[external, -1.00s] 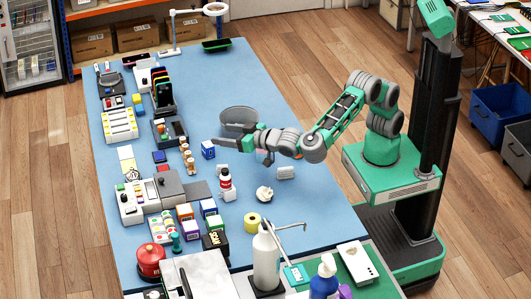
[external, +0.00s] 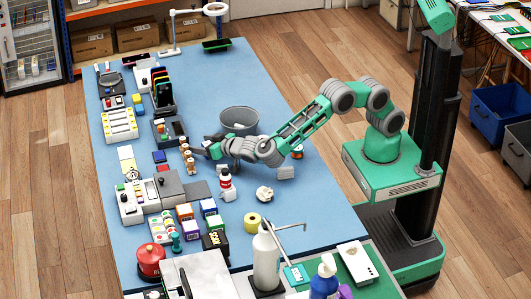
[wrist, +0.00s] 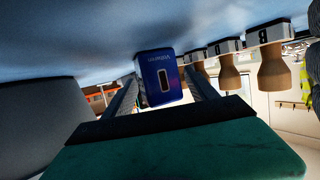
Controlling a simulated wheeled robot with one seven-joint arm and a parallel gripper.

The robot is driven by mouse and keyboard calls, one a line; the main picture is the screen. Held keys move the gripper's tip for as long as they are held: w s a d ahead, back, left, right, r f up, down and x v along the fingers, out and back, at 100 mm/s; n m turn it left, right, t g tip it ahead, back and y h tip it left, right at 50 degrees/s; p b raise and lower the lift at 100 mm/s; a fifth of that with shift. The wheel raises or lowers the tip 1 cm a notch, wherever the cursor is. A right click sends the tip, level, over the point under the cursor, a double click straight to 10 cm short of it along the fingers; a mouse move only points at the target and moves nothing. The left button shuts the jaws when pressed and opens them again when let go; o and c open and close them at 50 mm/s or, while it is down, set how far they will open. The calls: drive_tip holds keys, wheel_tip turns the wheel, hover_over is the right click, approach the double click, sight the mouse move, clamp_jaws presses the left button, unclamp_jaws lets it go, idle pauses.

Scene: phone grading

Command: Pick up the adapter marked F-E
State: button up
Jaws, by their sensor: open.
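No F-E marking is legible in either view. In the wrist view a blue box (wrist: 160,66) with a pale slot and small lettering sits between my gripper's fingers (wrist: 161,80), which are apart on either side of it. I cannot tell whether they touch it. In the external view my gripper (external: 206,150) is low over the middle of the table and hides this box.
Wooden-handled stamps (wrist: 229,72) stand close beside the box, also seen in the external view (external: 188,158). A grey bin (external: 239,118) is just behind my gripper. The blue table (external: 285,215) is clear at front right.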

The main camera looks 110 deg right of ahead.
drive_tip(key=shift+a, duration=0.1)
clamp_jaws()
idle(0.6)
